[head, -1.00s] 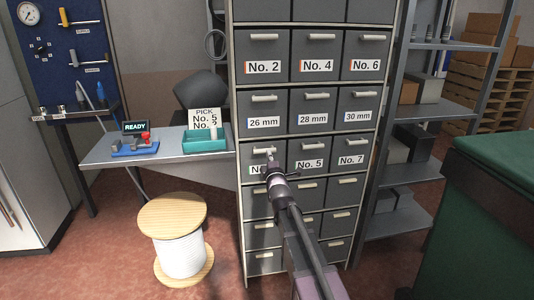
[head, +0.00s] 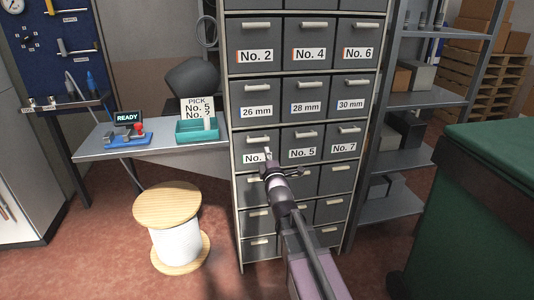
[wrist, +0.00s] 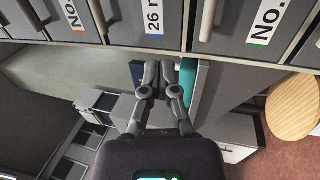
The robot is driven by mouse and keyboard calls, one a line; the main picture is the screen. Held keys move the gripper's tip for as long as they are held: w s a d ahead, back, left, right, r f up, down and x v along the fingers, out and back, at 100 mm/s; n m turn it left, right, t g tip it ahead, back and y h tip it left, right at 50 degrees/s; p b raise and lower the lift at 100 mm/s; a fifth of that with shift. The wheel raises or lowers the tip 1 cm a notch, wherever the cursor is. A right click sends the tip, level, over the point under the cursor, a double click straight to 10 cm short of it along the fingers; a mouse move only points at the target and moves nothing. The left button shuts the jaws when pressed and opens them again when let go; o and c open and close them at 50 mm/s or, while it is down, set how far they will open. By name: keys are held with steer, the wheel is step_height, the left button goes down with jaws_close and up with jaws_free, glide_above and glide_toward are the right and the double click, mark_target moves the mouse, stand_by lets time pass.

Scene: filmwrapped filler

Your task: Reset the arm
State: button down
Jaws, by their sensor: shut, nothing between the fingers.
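My gripper (head: 268,154) is shut and empty. In the head view it overlaps the label of the left drawer (head: 249,148) in the row with No. 5 and No. 7, just below that drawer's handle. It hides the number on the label. Whether the fingers touch the drawer front cannot be told from the head view. In the wrist view my gripper's fingers (wrist: 158,70) are together with nothing between them, and drawer fronts (wrist: 130,18) run along the top of that view. All drawers visible in the head view look closed.
The grey drawer cabinet (head: 231,190) stands directly ahead. A wooden spool (head: 168,205) stands on the floor at left. A bench (head: 95,148) holds a teal bin (head: 203,136) and a READY device (head: 127,130). Grey shelves (head: 415,99) and a green-topped unit (head: 490,170) are at right.

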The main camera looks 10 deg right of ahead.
steer(key=shift+f, duration=0.1)
steer(key=s+d+f+m+g, duration=0.1)
steer(key=s+f+m+g, duration=0.25)
steer(key=f, duration=0.25)
steer(key=s+d+f+m+g+h, duration=0.1)
steer(key=s+f+m+g, duration=0.15)
steer(key=f+g, duration=0.2)
steer(key=s+d+f+m+g, duration=0.1)
steer(key=s+f+m+g, duration=0.1)
steer(key=f+m+g, duration=0.3)
steer(key=s+d+f+m+g, duration=0.1)
steer(key=s+f+m+g, duration=0.3)
steer(key=s, duration=0.4)
steer(key=s+d+f+m+g, duration=0.2)
steer(key=s+f+m+g, duration=0.2)
steer(key=s, duration=0.5)
step_height(320, 180, up, 22)
steer(key=p, duration=2.1)
steer(key=shift+s+a+f, duration=0.15)
steer(key=shift+a+f, duration=0.05)
steer(key=shift+a, duration=0.05)
